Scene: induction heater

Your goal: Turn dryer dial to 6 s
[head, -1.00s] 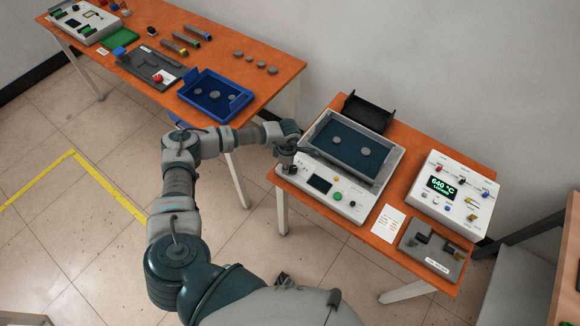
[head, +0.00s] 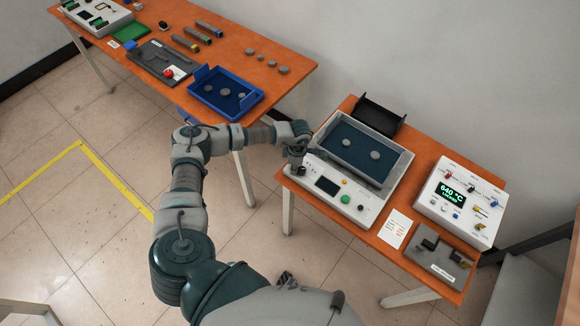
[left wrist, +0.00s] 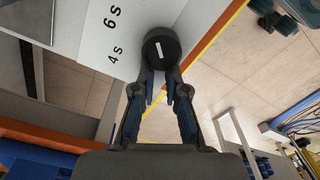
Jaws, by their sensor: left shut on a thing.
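The dryer (head: 365,205) is a white box with a dark display, a green and a black button, and a grey-rimmed blue tray on top. Its black round dial (left wrist: 172,38) has a short white mark and shows in the left wrist view. The labels "6 s" (left wrist: 112,18) and "4 s" (left wrist: 116,55) are printed to the left of the dial. My left gripper (left wrist: 160,76) is shut on the dial, one finger on each side. In the head view my left gripper (head: 296,160) is at the dryer's left corner and hides the dial.
A white heater unit (head: 462,205) reading 640 °C stands on the right of the orange table. A paper card (head: 396,228) and a grey fixture (head: 438,256) lie near it. A black holder (head: 378,113) stands behind the dryer. A blue tray (head: 200,73) is on the left table.

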